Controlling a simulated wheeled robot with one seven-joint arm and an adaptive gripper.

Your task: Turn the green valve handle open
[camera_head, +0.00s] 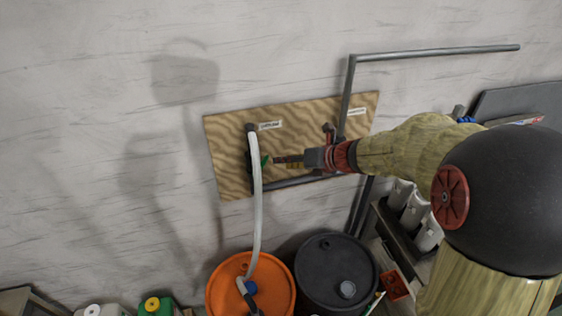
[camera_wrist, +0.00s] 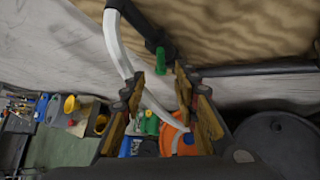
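The green valve handle (camera_head: 265,160) sits on a dark pipe fitting on the wooden wall board (camera_head: 228,180), partly behind the pale hose. In the wrist view the handle (camera_wrist: 161,61) is a short green cylinder, just beyond and between my fingertips. My gripper (camera_head: 280,161) reaches in from the right, its fingertips close to the handle. In the wrist view my gripper (camera_wrist: 159,76) has its two fingers spread apart with no object clamped between them. I cannot tell whether a finger touches the handle.
The pale hose (camera_head: 257,205) runs from the board down to an orange drum (camera_head: 222,288). A black drum (camera_head: 322,283) stands beside it. A grey pipe (camera_head: 430,53) runs along the wall above my arm. Shelves with white jugs (camera_head: 428,236) stand at right. Wall left of the board is bare.

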